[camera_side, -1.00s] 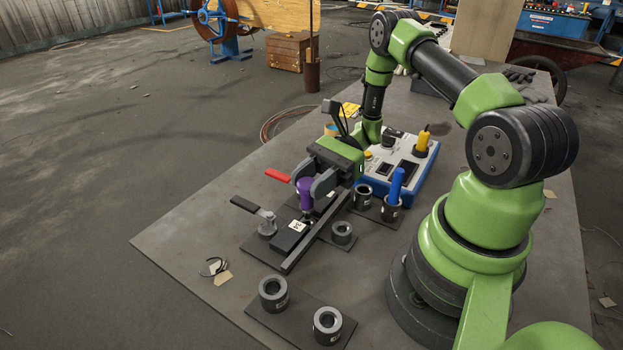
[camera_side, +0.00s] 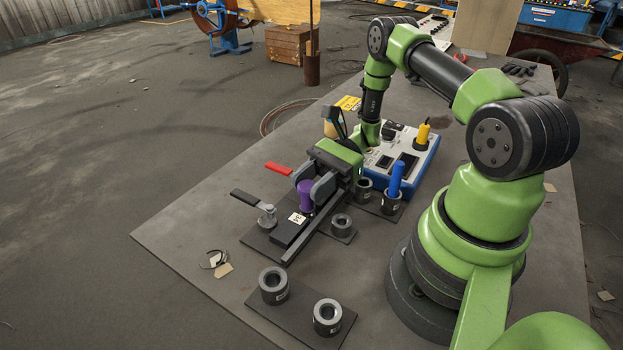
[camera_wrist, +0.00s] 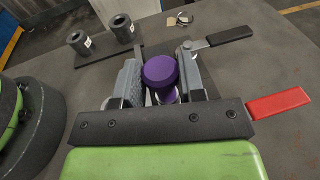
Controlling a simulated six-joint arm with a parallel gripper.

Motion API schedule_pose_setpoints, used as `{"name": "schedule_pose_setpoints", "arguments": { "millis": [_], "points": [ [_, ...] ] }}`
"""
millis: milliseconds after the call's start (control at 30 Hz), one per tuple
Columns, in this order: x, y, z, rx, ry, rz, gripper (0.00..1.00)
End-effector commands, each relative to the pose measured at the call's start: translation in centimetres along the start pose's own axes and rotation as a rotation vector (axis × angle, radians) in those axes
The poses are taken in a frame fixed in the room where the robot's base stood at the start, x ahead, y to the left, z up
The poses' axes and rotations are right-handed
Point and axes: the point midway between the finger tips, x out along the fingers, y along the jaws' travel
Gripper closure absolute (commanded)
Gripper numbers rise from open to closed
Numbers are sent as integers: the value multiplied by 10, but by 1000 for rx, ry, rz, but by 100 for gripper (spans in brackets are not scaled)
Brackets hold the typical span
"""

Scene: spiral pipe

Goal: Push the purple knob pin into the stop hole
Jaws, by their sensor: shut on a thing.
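The purple knob pin (camera_side: 305,196) stands upright between the two fingers of my gripper (camera_side: 313,193), over the dark fixture (camera_side: 290,229). In the wrist view the round purple knob (camera_wrist: 160,70) sits between the grey fingers of my gripper (camera_wrist: 165,80), which are shut on it. The pin's lower end and the stop hole are hidden by the fingers, the knob and the fixture block, so I cannot tell how deep the pin sits.
A red-handled lever (camera_side: 279,168) and a black-handled clamp (camera_side: 246,199) stand beside the fixture. Grey collars (camera_side: 274,285) stand on a front plate. A blue and white control box (camera_side: 405,155) and a blue-handled piece (camera_side: 396,179) are behind.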

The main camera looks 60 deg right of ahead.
Motion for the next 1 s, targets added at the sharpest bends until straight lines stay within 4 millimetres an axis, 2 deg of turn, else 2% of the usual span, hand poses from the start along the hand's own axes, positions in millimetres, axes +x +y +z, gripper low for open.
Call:
{"name": "schedule_pose_setpoints", "arguments": {
  "millis": [567, 600, 700, 733, 1000],
  "points": [
    [2, 0, -15, 0, 0, 0, 91],
    [2, 0, -15, 0, 0, 0, 61],
    [2, 0, -15, -1, 0, 0, 38],
    [2, 0, -15, -1, 0, 0, 34],
    [2, 0, -15, -1, 1, 0, 34]
  ]
}}
